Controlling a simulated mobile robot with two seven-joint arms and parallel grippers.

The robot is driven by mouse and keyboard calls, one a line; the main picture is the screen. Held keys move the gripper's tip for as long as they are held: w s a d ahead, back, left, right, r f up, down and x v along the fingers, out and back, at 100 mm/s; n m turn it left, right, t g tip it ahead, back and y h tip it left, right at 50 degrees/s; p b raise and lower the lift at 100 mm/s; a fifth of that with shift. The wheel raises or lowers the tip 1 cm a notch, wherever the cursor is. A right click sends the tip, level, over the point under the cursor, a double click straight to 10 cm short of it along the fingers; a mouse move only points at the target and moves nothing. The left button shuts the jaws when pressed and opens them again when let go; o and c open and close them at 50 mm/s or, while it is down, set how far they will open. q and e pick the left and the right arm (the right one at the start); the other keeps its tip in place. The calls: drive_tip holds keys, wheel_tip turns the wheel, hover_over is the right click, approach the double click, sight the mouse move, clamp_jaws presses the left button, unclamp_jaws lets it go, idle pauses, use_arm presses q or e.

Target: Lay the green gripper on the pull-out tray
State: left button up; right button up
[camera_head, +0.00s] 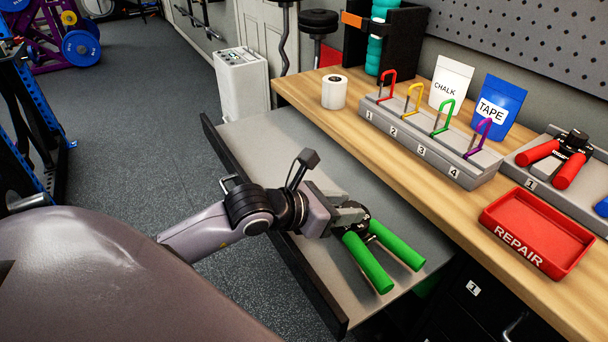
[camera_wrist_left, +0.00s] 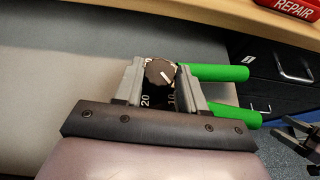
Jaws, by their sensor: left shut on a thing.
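The green gripper, a hand grip trainer with two green handles and a black dial head (camera_head: 382,258), is over the near end of the grey pull-out tray (camera_head: 290,150). My left gripper (camera_head: 350,214) is shut on its head. In the left wrist view the dial (camera_wrist_left: 160,73) sits between my fingers, and the green handles (camera_wrist_left: 215,72) point right. I cannot tell whether it touches the tray. The handle ends lie near the tray's right edge. A dark shape at the right edge of the left wrist view may be my right gripper (camera_wrist_left: 300,138); its jaws are unclear.
The wooden bench (camera_head: 310,88) runs behind the tray, holding a rack with coloured hooks (camera_head: 425,135), a red REPAIR tray (camera_head: 538,232), a red-handled gripper (camera_head: 556,158) and a white tape roll (camera_head: 334,92). The tray's far-left part is bare. A dark lip (camera_head: 285,240) edges the tray.

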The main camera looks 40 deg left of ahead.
use_arm(q)
drive_tip(key=w+a, duration=0.2)
drive_tip(key=a, duration=0.1)
drive_tip(key=w+a, duration=0.6)
drive_tip(key=shift+a, duration=0.35)
drive_tip(key=shift+w+a, duration=0.8)
drive_tip(key=shift+w+a+f+b, duration=0.2)
drive_tip(key=shift+w+a+f, duration=0.05)
drive_tip(key=shift+w+a, duration=0.35)
drive_tip(key=shift+w+a+f+b, duration=0.25)
drive_tip(key=shift+w+a, duration=0.2)
drive_tip(key=shift+a, duration=0.2)
drive_tip(key=shift+f, duration=0.3)
drive_tip(key=shift+f, duration=0.1)
drive_tip(key=o, duration=1.2)
drive_tip(key=shift+c, duration=0.2)
